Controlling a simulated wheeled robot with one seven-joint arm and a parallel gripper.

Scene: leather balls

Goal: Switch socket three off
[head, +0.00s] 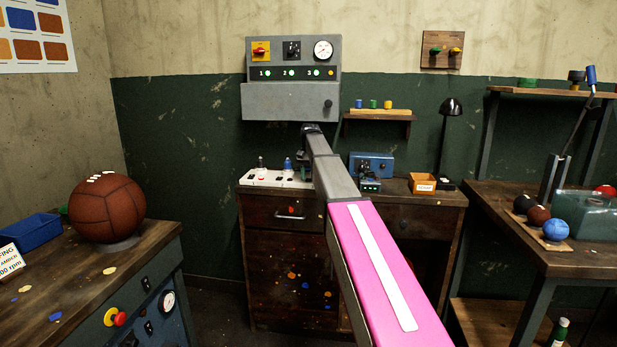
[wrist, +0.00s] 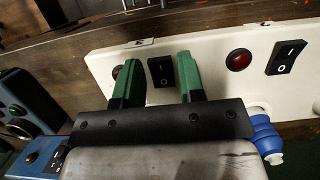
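The white socket strip (head: 270,179) lies on the bench at the back, partly hidden by my arm. In the wrist view the strip (wrist: 215,48) crosses the picture at a slant. A black rocker switch (wrist: 161,71) sits between the green fingers of my gripper (wrist: 158,63). The gripper is open and empty; I cannot tell whether it touches the switch. A red lamp (wrist: 118,70) is partly behind the left finger. To the right are another red lamp (wrist: 239,60) and a rocker switch (wrist: 287,57) marked I and O. The small number labels are not readable.
A blue plug (wrist: 265,137) stands close to the gripper's right side. A blue device (wrist: 38,150) is at the lower left. A grey wall cabinet (head: 290,101) with green lamps numbered 1, 2 and 3 hangs above the bench. An orange box (head: 423,184) stands to the right.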

